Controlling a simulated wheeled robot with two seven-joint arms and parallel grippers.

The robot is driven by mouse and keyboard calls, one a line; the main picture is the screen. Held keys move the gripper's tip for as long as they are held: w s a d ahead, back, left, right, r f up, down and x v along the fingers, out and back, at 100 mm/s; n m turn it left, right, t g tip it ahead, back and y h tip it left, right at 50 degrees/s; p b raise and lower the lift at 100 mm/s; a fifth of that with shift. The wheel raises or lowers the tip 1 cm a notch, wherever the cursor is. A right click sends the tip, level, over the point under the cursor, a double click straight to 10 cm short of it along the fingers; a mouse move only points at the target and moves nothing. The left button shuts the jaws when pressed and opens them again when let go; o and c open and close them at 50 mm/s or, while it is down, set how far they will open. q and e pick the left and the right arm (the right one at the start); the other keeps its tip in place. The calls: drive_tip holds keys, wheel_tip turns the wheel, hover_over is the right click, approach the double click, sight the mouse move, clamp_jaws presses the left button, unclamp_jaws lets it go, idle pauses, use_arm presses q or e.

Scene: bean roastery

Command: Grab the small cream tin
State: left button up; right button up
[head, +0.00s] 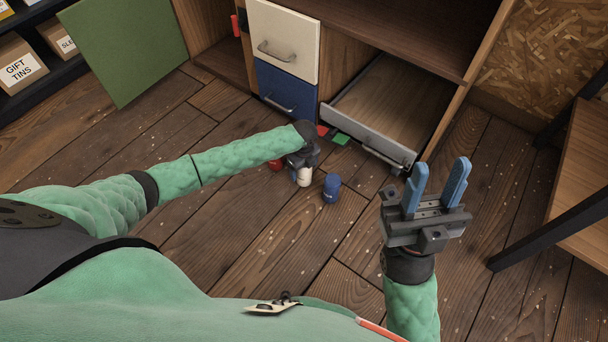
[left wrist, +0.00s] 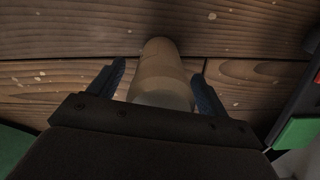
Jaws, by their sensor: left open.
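The small cream tin (head: 304,177) stands on the wooden floor in front of the cabinet, partly hidden by my left gripper (head: 303,160) in the head view. In the left wrist view the cream tin (left wrist: 162,72) shows between the two blue fingers of my left gripper (left wrist: 160,70). The fingers are open, with a gap on each side of the tin. My right gripper (head: 436,178) is raised at the right of the head view, its blue fingers apart and nothing between them.
A blue tin (head: 331,188) stands just right of the cream tin, and a red one (head: 275,165) is to its left. Red and green patches (head: 341,139) lie near the open drawer (head: 368,138). The floor toward me is clear.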

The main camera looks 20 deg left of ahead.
use_arm(q)
drive_tip(key=shift+f, duration=0.25)
drive_tip(key=c, duration=1.2)
